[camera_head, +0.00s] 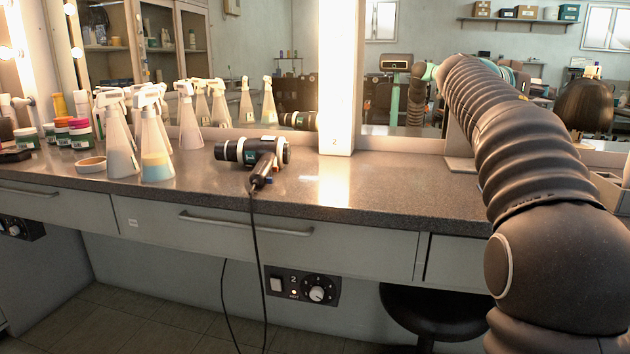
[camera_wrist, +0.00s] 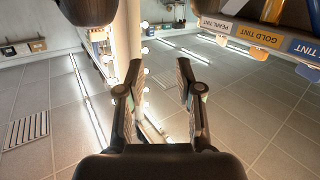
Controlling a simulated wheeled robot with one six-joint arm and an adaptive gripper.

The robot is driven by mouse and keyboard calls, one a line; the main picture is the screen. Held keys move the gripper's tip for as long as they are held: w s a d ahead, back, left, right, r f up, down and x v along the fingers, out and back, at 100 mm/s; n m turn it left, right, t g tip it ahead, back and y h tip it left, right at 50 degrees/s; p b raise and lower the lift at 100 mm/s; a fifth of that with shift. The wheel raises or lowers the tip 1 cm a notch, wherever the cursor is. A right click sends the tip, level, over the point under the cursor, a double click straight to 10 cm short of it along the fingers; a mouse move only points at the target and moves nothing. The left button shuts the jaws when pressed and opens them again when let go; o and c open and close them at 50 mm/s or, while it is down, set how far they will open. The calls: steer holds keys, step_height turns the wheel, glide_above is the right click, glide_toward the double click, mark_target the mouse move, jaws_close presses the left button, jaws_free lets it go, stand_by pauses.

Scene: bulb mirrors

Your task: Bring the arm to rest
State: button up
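My arm (camera_head: 535,165) rises from the lower right of the head view and bends away over the right part of the counter. I cannot make out my gripper in the head view. In the wrist view my gripper (camera_wrist: 160,66) shows two dark fingers standing apart, with nothing between them. Beyond the fingers are tiled surfaces with light strips and a row of lit bulbs (camera_wrist: 145,76). The gripper touches nothing that I can see.
The counter (camera_head: 390,190) carries a hair dryer (camera_head: 262,153) with a hanging cord, several spray bottles (camera_head: 155,145) and jars (camera_head: 80,133). A mirror post (camera_head: 337,80) stands mid-counter. A dark stool (camera_head: 438,308) is below. Tint labels (camera_wrist: 262,36) show at upper right in the wrist view.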

steer(key=s+a+f+n+y, duration=0.6)
steer(key=s+a+f, duration=0.8)
steer(key=s+f, duration=0.3)
steer(key=s+a+f+n+y+p, duration=0.1)
steer(key=s+a+f+n+y, duration=0.6)
steer(key=s+a+f, duration=0.8)
steer(key=s+f+y, duration=0.2)
steer(key=s+f, duration=0.1)
steer(key=f, duration=0.2)
steer(key=shift+s+a+y, duration=0.15)
steer(key=shift+a+y, duration=0.1)
steer(key=shift+y, duration=0.05)
